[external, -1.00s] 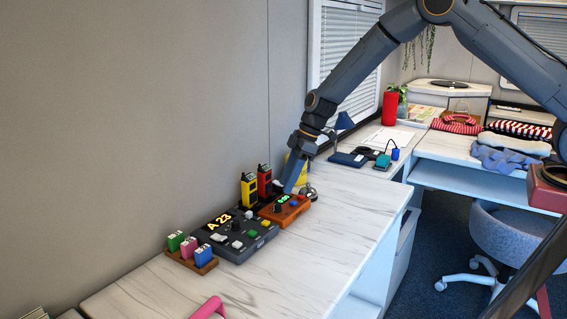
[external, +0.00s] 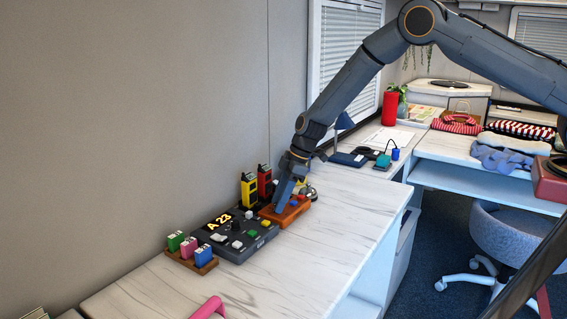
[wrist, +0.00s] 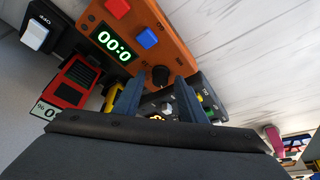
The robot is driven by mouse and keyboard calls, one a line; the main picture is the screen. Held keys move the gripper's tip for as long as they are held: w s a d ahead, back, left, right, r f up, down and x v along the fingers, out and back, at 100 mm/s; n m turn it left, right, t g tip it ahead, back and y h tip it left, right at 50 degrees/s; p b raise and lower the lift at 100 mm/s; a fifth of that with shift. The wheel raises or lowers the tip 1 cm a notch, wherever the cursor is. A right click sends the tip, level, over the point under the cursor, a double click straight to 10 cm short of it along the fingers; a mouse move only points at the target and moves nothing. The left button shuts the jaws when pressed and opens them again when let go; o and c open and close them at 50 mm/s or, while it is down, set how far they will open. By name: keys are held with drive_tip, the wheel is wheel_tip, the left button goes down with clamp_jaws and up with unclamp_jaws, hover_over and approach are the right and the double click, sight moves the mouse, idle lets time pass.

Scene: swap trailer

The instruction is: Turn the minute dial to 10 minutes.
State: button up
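The orange timer box (external: 293,214) sits on the counter behind the dark grey console, and my gripper (external: 278,208) is down at its near end. The black dial (wrist: 160,76) is between the tips of my gripper (wrist: 158,84). The fingers are apart, one on each side of the dial, with gaps visible. I cannot tell how deep they reach. The dial is hidden in the external view.
The dark console (external: 240,240) with display "A 23" stands directly in front of the timer. Yellow (external: 249,190) and red (external: 265,182) handsets stand behind, by the wall. A rack of coloured blocks (external: 190,262) is at the left. The counter's right side is clear.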

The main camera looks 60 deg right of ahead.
clamp_jaws()
